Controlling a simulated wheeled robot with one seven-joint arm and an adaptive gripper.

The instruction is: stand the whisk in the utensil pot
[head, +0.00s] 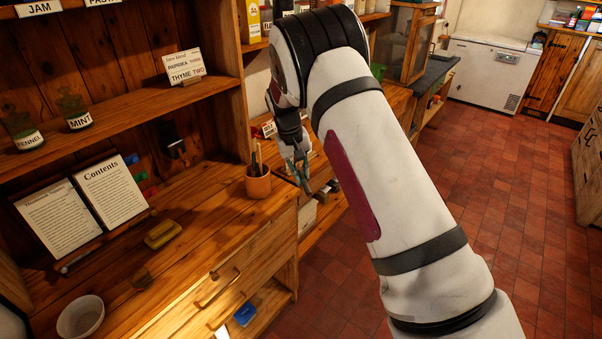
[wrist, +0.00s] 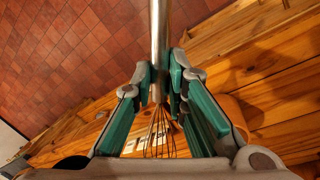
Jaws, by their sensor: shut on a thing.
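The whisk (wrist: 158,50) is in my gripper; its metal handle runs up the wrist view and its wire loops (wrist: 160,138) lie toward the bottom of that view. My gripper (wrist: 160,80) is shut on the handle, a finger on each side. In the head view my gripper (head: 297,160) hangs just right of the utensil pot, beyond the counter's right end; the whisk is hard to make out there. The utensil pot (head: 258,187) is a terracotta pot standing upright near the counter's right end, with dark utensils sticking out of it.
A yellow object (head: 163,234), an open book (head: 110,188) and a white bowl (head: 80,316) are on the counter, left of the pot. Labelled jars (head: 74,112) stand on the shelf above. Lower shelving continues to the right, beside an open tiled floor (head: 500,180).

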